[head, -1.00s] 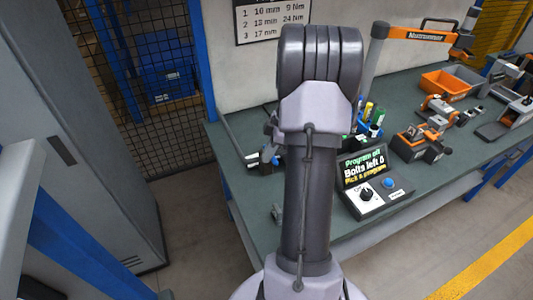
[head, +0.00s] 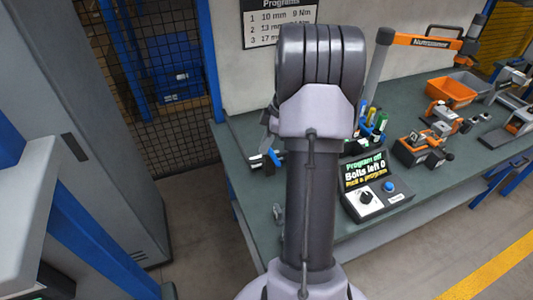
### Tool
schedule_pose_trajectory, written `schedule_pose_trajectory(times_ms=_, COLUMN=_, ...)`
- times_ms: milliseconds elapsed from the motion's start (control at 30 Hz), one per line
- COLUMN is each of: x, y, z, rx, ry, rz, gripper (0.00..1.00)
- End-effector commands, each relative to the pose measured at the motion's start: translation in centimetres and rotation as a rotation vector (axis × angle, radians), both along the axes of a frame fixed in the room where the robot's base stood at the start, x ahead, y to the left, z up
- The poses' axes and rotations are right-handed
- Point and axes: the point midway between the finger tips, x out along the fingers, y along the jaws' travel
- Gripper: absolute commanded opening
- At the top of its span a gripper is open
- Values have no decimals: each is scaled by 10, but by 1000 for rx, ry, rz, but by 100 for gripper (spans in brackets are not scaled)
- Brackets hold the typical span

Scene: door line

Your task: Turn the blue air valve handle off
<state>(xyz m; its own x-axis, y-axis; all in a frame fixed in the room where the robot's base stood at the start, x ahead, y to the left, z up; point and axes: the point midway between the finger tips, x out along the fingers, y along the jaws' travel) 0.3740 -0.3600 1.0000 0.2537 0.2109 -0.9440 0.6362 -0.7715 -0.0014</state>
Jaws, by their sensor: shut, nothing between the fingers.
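A small fitting with a blue part (head: 277,157) and dark parts sits near the left end of the green bench (head: 238,130). It may be the air valve with its blue handle, but it is too small and too close behind my arm to be sure. The direction of the handle cannot be read. My arm stands upright in the middle of the view and covers part of the bench behind it. My gripper is not visible.
A control box (head: 375,197) with a screen, black knob and blue button sits at the bench front. Orange tools (head: 420,150) and an orange bin (head: 449,91) lie to the right. A grey cabinet (head: 100,120) stands left. Floor shows between cabinet and bench.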

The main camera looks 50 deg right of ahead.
Motion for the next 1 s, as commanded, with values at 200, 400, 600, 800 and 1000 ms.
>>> schedule_pose_trajectory(times_ms=200, x=-6, y=-11, z=36, rx=-1, ry=0, rz=0, gripper=0)
schedule_pose_trajectory(times_ms=400, x=-8, y=-13, z=42, rx=1, ry=1, rz=0, gripper=0)
schedule_pose_trajectory(times_ms=600, x=-8, y=-13, z=42, rx=1, ry=1, rz=0, gripper=0)
schedule_pose_trajectory(times_ms=800, x=-6, y=-11, z=44, rx=0, ry=1, rz=-3, gripper=0)
schedule_pose_trajectory(times_ms=1000, x=25, y=101, z=111, rx=-8, ry=28, rz=-200, gripper=0)
